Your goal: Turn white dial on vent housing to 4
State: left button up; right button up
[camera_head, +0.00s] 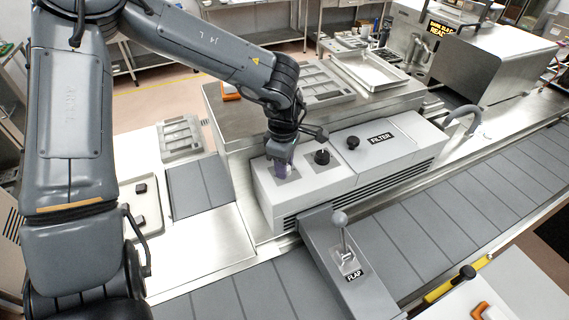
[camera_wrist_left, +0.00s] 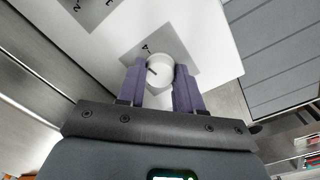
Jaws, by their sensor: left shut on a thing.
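The white dial (camera_wrist_left: 159,70) sits on a grey plate (camera_wrist_left: 190,55) on the pale vent housing (camera_head: 345,178). A numeral 4 is printed on the plate beside the dial. A short dark mark shows on the dial's face, but I cannot tell exactly which numeral it points at. My left gripper (camera_head: 281,168) points down at the left end of the housing top. Its purple fingers (camera_wrist_left: 159,84) are shut on the dial, one on each side. In the head view the gripper hides the dial. My right gripper is not in view.
Beside the gripper, the housing carries a black knob (camera_head: 322,157), another black knob (camera_head: 352,142) and a FILTER label. A grey FLAP unit with a ball-topped lever (camera_head: 340,220) stands in front, over the slatted conveyor (camera_head: 430,230). A metal tray (camera_head: 368,70) lies behind.

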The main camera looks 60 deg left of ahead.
pick_arm(q)
jog(key=shift+m, duration=1)
jog(key=o, duration=1)
jog(key=shift+o, duration=0.2)
jog(key=shift+r, duration=0.1)
notch_tip(320, 180, up, 11)
jog(key=shift+s+b, duration=0.2)
jog(key=shift+b, duration=0.15)
jog(key=shift+d, duration=0.1)
